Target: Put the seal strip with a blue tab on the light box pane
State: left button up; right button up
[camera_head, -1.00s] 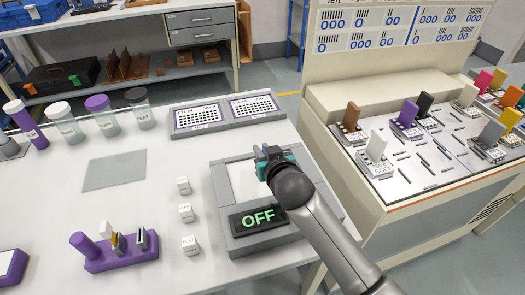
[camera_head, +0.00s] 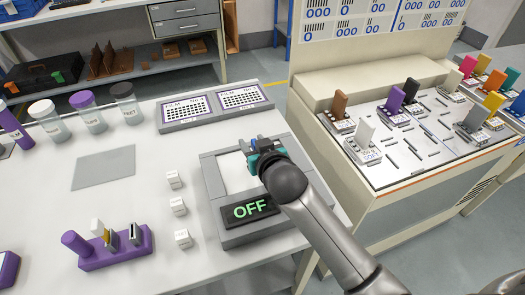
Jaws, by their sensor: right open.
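The light box (camera_head: 210,190) is a grey frame on the white table with a pale pane (camera_head: 234,176) and a dark "OFF" display (camera_head: 250,208). My right gripper (camera_head: 258,147), with teal and dark fingers, is open over the upper right of the pane and hides part of it. I cannot tell whether it touches the pane. A small dark blue patch shows at the fingers; I cannot tell whether it is a strip's tab or part of the gripper. I cannot pick out a blue-tabbed seal strip elsewhere. My left gripper is not in view.
Two film trays (camera_head: 215,105) lie behind the light box. Several white cubes (camera_head: 178,206) and a purple holder (camera_head: 115,250) are left of it. Lidded jars (camera_head: 88,112) stand at the back left. A machine panel with coloured tabs (camera_head: 420,140) is at right.

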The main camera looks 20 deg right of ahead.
jog(key=p+v, duration=0.2)
jog(key=v, duration=0.8)
jog(key=shift+s, duration=0.25)
dwell(0.8)
